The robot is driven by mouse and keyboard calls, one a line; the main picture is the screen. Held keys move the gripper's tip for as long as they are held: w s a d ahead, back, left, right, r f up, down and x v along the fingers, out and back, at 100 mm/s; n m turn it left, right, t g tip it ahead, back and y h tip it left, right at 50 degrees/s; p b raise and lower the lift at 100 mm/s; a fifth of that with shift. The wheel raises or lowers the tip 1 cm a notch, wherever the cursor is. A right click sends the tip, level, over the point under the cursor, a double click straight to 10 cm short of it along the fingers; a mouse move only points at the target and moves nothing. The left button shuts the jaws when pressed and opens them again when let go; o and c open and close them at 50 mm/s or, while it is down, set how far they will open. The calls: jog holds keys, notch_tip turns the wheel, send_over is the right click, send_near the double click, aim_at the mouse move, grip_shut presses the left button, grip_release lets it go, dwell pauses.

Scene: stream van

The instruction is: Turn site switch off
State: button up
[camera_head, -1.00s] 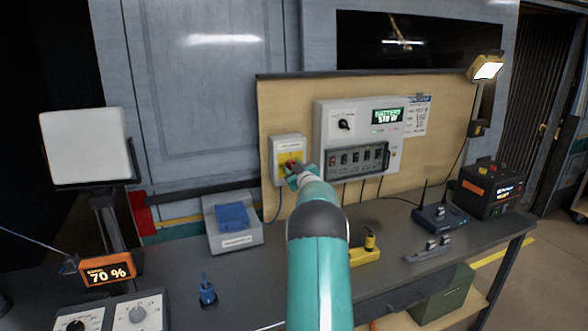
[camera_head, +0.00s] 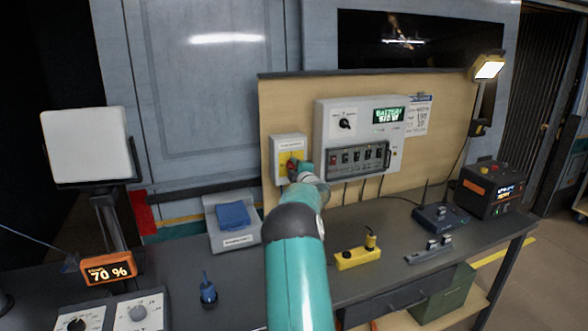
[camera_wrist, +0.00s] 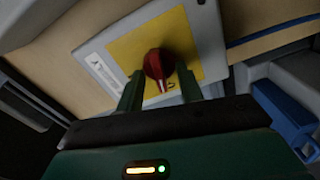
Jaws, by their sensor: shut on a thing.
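The site switch is a white box (camera_head: 276,146) with a yellow plate and a red rotary knob (camera_head: 293,164), on the wooden board at the back of the bench. In the wrist view the red knob (camera_wrist: 159,64) sits on the yellow plate (camera_wrist: 188,28), with its pale pointer mark towards the bottom of the picture. My gripper (camera_head: 302,168) is at the switch, and my arm hides part of it. In the wrist view my gripper's green fingers (camera_wrist: 160,88) stand on either side of the knob and are shut on it.
A breaker panel (camera_head: 321,125) with a lit display is just right of the switch. A yellow block (camera_head: 352,259), a router (camera_head: 440,217) and a black power unit (camera_head: 489,190) stand to the right.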

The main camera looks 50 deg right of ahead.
jog(key=shift+n, duration=1.2)
jog(key=o, duration=1)
jog(key=shift+s, duration=0.1)
jog(key=v, duration=1.3)
jog(key=shift+s+a+f, duration=0.1)
jog(key=shift+s+a, duration=0.1)
